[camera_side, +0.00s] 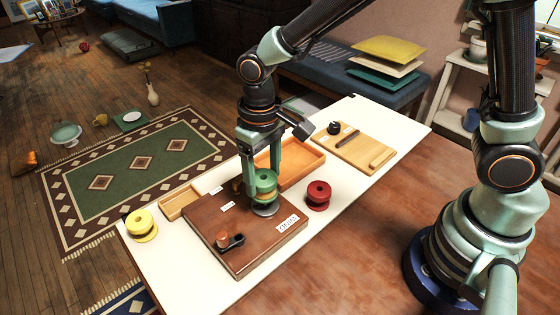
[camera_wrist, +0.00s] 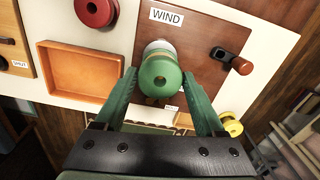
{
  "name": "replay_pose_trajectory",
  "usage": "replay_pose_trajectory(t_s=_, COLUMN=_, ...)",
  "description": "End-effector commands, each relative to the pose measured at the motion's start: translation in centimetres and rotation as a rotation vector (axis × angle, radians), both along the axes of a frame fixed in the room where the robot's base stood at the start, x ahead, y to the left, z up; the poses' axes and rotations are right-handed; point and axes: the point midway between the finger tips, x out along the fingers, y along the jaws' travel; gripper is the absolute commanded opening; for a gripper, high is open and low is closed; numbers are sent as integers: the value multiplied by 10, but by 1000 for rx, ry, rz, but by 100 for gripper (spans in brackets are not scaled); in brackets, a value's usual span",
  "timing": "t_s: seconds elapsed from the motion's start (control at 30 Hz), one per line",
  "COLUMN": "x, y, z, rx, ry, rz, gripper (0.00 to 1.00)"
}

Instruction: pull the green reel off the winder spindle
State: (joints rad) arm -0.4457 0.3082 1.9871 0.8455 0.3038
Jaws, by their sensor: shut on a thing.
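The green reel (camera_side: 265,179) is upright over the round grey base of the winder (camera_side: 265,210) on a brown board (camera_side: 215,215). In the wrist view the green reel (camera_wrist: 160,78) shows its top face with a small centre hole. My gripper (camera_side: 263,183) is shut on the reel, one finger on each side. The wrist view also shows my gripper (camera_wrist: 159,76) around it. The spindle is hidden by the reel, so I cannot tell how much of it is inside. The winder's crank has a brown knob (camera_side: 222,238) at the board's near end.
A red reel (camera_side: 318,195) stands on the white table right of the board, and a yellow reel (camera_side: 140,225) left of it. An orange wooden tray (camera_side: 309,164) lies behind. A smaller wooden tray (camera_side: 178,204) and a board with a black knob (camera_side: 334,128) are also on the table.

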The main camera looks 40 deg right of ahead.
Motion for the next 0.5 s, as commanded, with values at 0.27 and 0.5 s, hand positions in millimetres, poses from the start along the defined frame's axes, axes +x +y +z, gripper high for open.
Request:
replay_pose_trajectory(t_s=0.27, x=0, y=0, z=16, rx=0, ry=-1, rz=0, gripper=0)
replay_pose_trajectory(t_s=0.5, x=0, y=0, z=29, rx=0, ry=-1, rz=0, gripper=0)
